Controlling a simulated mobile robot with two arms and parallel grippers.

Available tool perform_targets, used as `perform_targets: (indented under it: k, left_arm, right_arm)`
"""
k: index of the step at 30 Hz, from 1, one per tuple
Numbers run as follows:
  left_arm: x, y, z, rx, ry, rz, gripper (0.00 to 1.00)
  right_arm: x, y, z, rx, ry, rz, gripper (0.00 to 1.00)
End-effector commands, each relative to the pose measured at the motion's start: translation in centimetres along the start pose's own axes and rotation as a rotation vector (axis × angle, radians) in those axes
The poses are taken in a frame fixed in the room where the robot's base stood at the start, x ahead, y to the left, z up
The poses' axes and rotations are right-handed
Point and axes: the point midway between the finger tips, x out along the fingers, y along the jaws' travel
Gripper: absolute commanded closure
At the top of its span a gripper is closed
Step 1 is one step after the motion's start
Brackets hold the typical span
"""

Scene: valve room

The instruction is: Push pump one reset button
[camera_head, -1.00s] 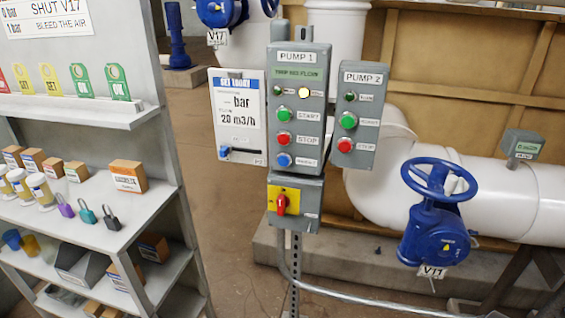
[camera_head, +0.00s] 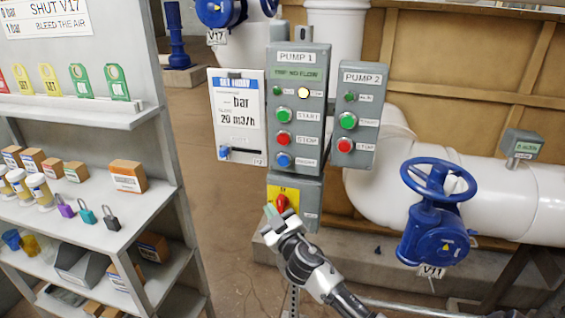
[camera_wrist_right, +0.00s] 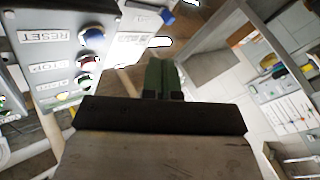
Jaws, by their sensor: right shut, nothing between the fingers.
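The PUMP 1 box (camera_head: 297,60) stands in the middle of the head view. Its blue reset button (camera_head: 283,159) is the lowest on it, below the red stop button (camera_head: 283,139) and green start button (camera_head: 284,115). In the right wrist view the blue button (camera_wrist_right: 92,33) shows at upper left beside a RESET label (camera_wrist_right: 45,37). My right gripper (camera_head: 270,212) is shut and empty, in front of the yellow switch plate (camera_head: 274,193), below the reset button and apart from it. Its greenish fingers (camera_wrist_right: 162,77) show in the wrist view. My left gripper is out of view.
The PUMP 2 box (camera_head: 361,112) is close on the right, and a gauge card with a blue-ended lever (camera_head: 224,152) on the left. The red rotary switch (camera_head: 281,203) is by my fingers. A shelf (camera_head: 70,215) stands left; a blue valve wheel (camera_head: 438,180) is right.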

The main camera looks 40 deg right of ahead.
Motion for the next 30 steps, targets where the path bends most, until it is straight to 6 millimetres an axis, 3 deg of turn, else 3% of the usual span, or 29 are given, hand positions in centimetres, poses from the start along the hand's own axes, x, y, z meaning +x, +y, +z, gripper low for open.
perform_targets:
  k: [1, 3, 6, 9, 22, 30]
  left_arm:
    - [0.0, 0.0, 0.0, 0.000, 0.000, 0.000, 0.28]
    - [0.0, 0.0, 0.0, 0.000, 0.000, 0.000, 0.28]
    - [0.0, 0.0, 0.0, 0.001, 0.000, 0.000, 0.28]
    - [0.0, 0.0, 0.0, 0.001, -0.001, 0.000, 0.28]
    - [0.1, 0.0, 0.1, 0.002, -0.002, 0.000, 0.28]
    - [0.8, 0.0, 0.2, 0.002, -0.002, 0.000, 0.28]
  right_arm:
    - [0.2, 1.0, -2.2, -0.006, 0.049, 0.018, 1.00]
    - [0.3, 2.0, -4.5, -0.008, 0.101, 0.038, 1.00]
    - [0.3, 2.8, -6.5, -0.010, 0.149, 0.055, 1.00]
    - [0.3, 3.2, -7.4, -0.010, 0.169, 0.062, 1.00]
    - [0.6, 3.4, -7.3, -0.012, 0.170, 0.063, 1.00]
    - [2.9, 5.1, -6.0, -0.014, 0.170, 0.065, 1.00]
